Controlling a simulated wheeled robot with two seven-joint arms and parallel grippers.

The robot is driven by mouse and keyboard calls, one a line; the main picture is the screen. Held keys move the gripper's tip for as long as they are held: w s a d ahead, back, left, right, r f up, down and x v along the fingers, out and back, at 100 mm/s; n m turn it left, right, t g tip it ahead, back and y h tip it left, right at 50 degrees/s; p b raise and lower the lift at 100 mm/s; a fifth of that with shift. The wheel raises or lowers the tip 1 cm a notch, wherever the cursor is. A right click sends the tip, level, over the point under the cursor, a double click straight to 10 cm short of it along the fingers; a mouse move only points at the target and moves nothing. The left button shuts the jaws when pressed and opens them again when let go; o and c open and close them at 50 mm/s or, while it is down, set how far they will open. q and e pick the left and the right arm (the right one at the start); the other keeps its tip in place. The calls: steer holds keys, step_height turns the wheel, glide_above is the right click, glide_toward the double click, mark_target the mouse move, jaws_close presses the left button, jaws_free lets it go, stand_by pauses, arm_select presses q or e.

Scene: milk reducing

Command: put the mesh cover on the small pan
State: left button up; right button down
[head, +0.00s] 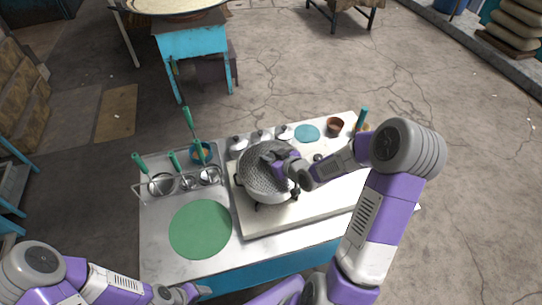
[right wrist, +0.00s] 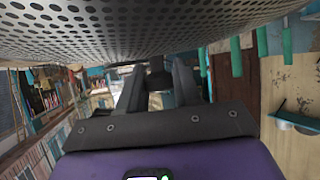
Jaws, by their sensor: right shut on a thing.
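The mesh cover (head: 256,181) is a grey perforated disc over the small pan (head: 268,198), whose pale side shows below the cover's near edge. I cannot tell whether the cover rests fully on the rim. My right gripper (head: 278,160) is at the cover's upper right part, shut on its dark knob. In the right wrist view the mesh cover (right wrist: 150,30) fills the top, and the right gripper (right wrist: 157,80) has the dark knob between its fingers. My left gripper (head: 188,292) is low at the table's front edge, away from the pan; its jaws are unclear.
The pan stands on a pale board (head: 320,205) on the metal table. A green round mat (head: 200,229) lies at the left front. A rack (head: 180,183) with green-handled tools is at the left. Small lidded pots (head: 260,135) and a brown cup (head: 335,126) line the back.

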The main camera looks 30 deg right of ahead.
steer(key=shift+f+b, duration=0.65)
steer(key=shift+f, duration=0.05)
stand_by(0.4)
steer(key=c, duration=0.7)
jaws_free()
steer(key=p+v, duration=0.1)
steer(key=v, duration=0.6)
steer(key=shift+s+r, duration=0.15)
steer(key=shift+s, duration=0.15)
